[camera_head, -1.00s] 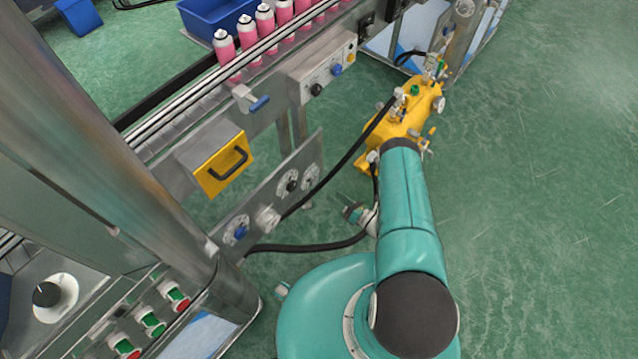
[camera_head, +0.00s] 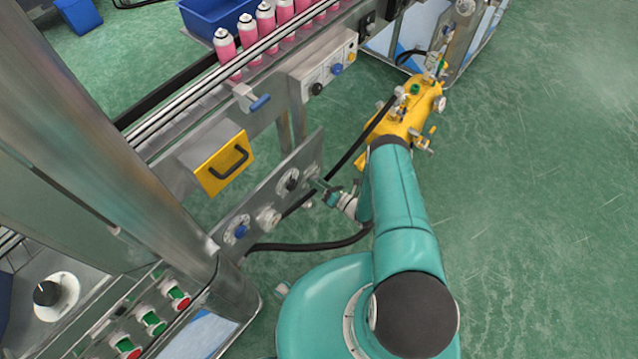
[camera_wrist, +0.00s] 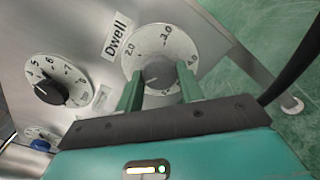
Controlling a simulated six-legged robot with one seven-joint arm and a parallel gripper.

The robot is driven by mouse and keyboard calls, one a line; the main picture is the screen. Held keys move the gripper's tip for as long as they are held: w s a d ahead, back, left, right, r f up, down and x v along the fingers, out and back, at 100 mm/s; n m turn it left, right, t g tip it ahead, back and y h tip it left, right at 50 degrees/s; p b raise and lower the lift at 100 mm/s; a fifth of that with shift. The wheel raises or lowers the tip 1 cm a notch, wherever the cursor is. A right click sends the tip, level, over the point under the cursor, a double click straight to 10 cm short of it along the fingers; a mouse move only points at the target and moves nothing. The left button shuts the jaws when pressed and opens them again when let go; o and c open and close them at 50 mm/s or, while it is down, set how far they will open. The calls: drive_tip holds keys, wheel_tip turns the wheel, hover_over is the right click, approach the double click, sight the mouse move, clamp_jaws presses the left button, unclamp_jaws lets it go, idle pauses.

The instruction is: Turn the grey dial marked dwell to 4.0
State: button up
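The grey dwell dial (camera_wrist: 158,72) is at the upper middle of the wrist view, on a white round scale beside a "Dwell" label (camera_wrist: 118,35). The scale reads 2.0 at left and 3.0 at upper right; I cannot make out the dial's setting. My gripper (camera_wrist: 160,77) is open, with one green finger on each side of the grey knob in the picture. I cannot tell whether the fingers touch it. In the head view my gripper (camera_head: 322,188) is at the right end of the low panel, close to the dwell dial (camera_head: 311,172).
A black dial (camera_wrist: 46,83) is left of the dwell dial, and a blue knob (camera_wrist: 40,145) is further along the panel. A black hose (camera_head: 315,244) loops below the panel. A yellow tank (camera_head: 405,115) stands behind my arm. Green floor is clear at right.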

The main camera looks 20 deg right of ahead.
drive_tip(key=c, duration=0.4)
drive_tip(key=shift+o, duration=0.2)
drive_tip(key=shift+m, duration=0.4)
drive_tip(key=shift+d+n, duration=0.1)
drive_tip(key=shift+n, duration=16.9)
